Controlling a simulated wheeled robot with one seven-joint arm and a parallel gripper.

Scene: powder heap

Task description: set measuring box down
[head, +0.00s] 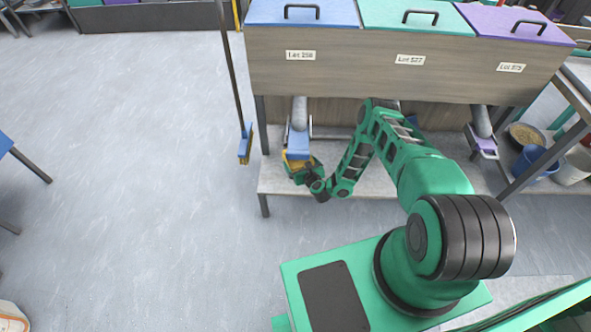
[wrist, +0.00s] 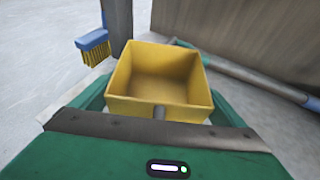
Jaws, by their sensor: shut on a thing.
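The measuring box (wrist: 158,78) is a yellow, open-topped square box. In the wrist view I look down into it, and its inside looks empty. My gripper (head: 302,172) is shut on the box, with green parts of the gripper on both sides of it. A short grey stub shows at the box's near wall. In the head view the box (head: 294,157) is small and partly hidden, just below the blue outlet (head: 298,143) under the left bin. I cannot tell whether its underside touches the shelf (head: 336,181).
Three bins with blue (head: 301,13), green (head: 417,18) and purple (head: 512,25) lids stand above the shelf. A blue broom (head: 245,143) with yellow bristles stands left of the shelf. Buckets (head: 533,165) are at the right. The floor at left is largely clear.

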